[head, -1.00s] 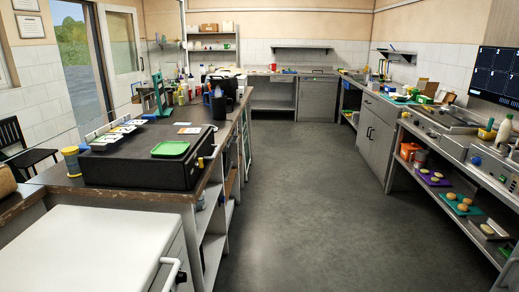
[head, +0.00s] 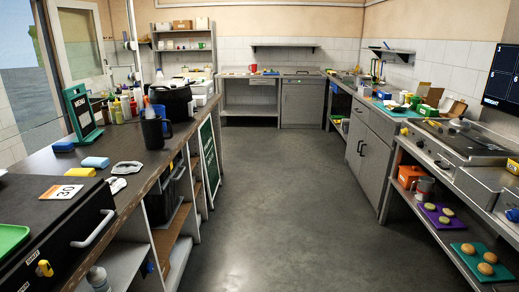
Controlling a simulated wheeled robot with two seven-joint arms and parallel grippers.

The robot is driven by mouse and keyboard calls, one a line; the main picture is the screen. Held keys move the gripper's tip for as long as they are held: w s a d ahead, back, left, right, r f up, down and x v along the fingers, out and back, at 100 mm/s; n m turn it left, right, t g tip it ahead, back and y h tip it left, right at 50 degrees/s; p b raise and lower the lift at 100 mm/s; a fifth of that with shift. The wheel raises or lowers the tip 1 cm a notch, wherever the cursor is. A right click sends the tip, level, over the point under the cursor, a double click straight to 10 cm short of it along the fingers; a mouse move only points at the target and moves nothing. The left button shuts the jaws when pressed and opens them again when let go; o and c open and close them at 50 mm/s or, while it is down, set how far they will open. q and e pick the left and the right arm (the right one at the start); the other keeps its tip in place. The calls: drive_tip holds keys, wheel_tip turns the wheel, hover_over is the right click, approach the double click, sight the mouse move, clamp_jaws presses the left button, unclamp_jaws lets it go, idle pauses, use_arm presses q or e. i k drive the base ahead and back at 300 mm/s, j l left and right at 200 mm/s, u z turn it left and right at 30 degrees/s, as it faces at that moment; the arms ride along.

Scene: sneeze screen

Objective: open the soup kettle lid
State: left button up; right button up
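A dark, rounded pot that looks like the soup kettle (head: 176,100) stands on the left counter (head: 135,172), towards its far end. Its top is dark, and I cannot make out the lid's edge or handle at this size. A black jug (head: 154,133) stands in front of it and hides part of its lower side. Neither of my grippers shows in the head view.
Bottles (head: 126,106), a green menu stand (head: 81,112) and sponges (head: 95,162) sit on the left counter. A black cabinet (head: 75,228) with a handle is at near left. The aisle floor (head: 270,200) is clear. A griddle counter (head: 455,140) lines the right.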

sight(170, 84)
drive_tip(key=i, duration=2.3)
drive_tip(key=j+u, duration=0.05)
drive_tip(key=j, duration=0.05)
